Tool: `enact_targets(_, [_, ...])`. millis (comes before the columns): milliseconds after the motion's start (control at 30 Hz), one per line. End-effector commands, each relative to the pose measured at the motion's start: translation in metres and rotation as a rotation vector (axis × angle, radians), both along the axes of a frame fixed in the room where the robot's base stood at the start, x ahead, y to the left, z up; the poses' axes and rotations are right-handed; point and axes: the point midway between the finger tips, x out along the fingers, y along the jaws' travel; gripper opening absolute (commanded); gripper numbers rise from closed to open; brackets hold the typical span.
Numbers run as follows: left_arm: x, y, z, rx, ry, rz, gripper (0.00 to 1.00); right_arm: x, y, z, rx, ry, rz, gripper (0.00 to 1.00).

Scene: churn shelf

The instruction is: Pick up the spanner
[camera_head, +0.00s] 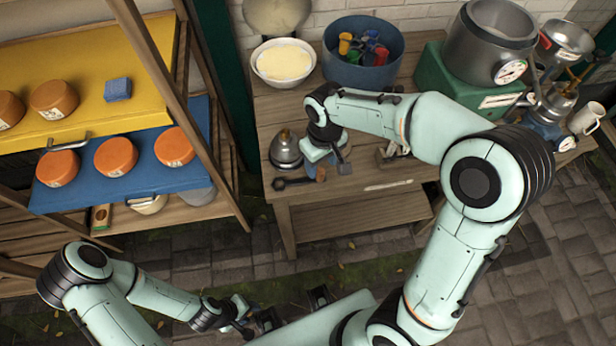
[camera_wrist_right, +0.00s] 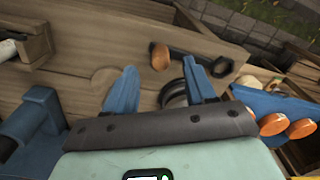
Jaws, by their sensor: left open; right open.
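The dark spanner (camera_head: 293,183) lies on the wooden table near its front left edge. In the right wrist view the spanner (camera_wrist_right: 205,62) lies beyond the fingertips, its ring end to the right. A small orange-brown piece (camera_wrist_right: 160,57) shows at its left end; I cannot tell if it is part of the spanner. My right gripper (camera_head: 327,168) is open and points down above the table, just right of the spanner. Its two blue fingers (camera_wrist_right: 160,74) are apart with nothing between them. My left gripper (camera_head: 246,319) is open and empty, low in front of the table.
A metal bell-shaped vessel (camera_head: 286,150) stands just behind the spanner. A white bowl (camera_head: 283,63), a blue tub (camera_head: 362,52) and a churn (camera_head: 490,42) stand at the back. A shelf with a blue board (camera_head: 105,198) is at the left.

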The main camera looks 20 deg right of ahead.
Motion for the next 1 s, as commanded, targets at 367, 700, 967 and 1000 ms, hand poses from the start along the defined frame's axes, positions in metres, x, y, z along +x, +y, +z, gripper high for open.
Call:
enact_targets(367, [-0.001,0.000,-0.003,0.000,0.001,0.000,0.43,0.000,0.001,-0.049,-0.001,0.003,0.000,0.55])
enact_targets(700, [-0.001,0.000,-0.003,0.000,0.001,0.000,0.43,0.000,0.001,-0.051,0.000,0.000,0.000,0.32])
enact_targets(967, [-0.001,0.000,-0.003,0.000,0.001,0.000,0.43,0.001,0.001,-0.050,0.000,0.000,0.000,0.00])
enact_targets(1000, [-0.001,0.000,-0.003,0.000,0.001,0.000,0.43,0.001,0.001,-0.050,0.000,-0.001,0.000,0.00])
